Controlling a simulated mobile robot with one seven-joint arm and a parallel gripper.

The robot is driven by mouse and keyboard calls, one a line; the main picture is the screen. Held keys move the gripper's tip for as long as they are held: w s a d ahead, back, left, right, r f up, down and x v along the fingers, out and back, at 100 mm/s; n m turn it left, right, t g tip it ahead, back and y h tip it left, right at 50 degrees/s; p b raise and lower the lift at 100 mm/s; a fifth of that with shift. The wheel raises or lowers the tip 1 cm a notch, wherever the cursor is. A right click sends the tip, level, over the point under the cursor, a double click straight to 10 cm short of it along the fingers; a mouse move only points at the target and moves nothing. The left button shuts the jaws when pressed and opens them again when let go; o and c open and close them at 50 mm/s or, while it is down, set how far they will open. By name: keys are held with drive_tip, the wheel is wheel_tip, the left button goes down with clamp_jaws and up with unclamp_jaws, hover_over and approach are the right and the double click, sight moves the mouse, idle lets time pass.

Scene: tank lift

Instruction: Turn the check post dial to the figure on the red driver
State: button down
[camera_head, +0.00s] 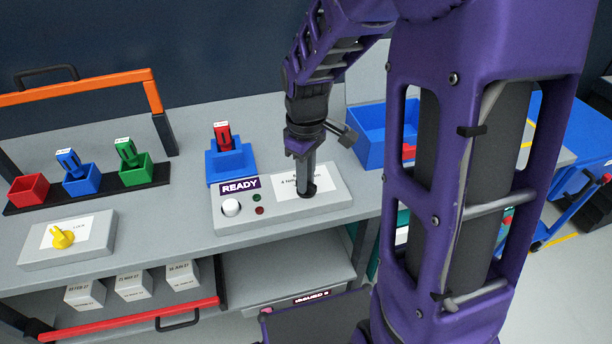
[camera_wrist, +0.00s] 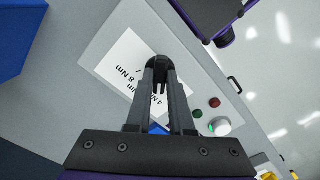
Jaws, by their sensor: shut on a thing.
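The check post (camera_head: 235,215) is a grey box on the bench with a READY sign, a white button, a green and a red lamp, and a white scale label. Its black dial (camera_head: 309,192) is also seen in the wrist view (camera_wrist: 158,63). My gripper (camera_head: 304,184) points down at the dial and is shut on it; its fingers (camera_wrist: 160,85) hide part of the dial. The label reads 4 Nm and 8 Nm; other marks are covered. The red driver (camera_head: 223,137) stands upright in a blue holder (camera_head: 231,167) behind the post. The figure on its tag is too small to read.
Red, blue and green bins (camera_head: 28,189) stand on a black strip at the left, with drivers in the blue and green ones. A grey box with a yellow knob (camera_head: 62,238) is in front. A blue bin (camera_head: 368,135) stands at the back right.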

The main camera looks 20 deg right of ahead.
drive_tip(key=c, duration=0.8)
unclamp_jaws()
wheel_tip(320, 180, up, 18)
drive_tip(key=p, duration=0.2)
drive_tip(key=shift+f, duration=0.25)
drive_tip(key=shift+w, duration=0.1)
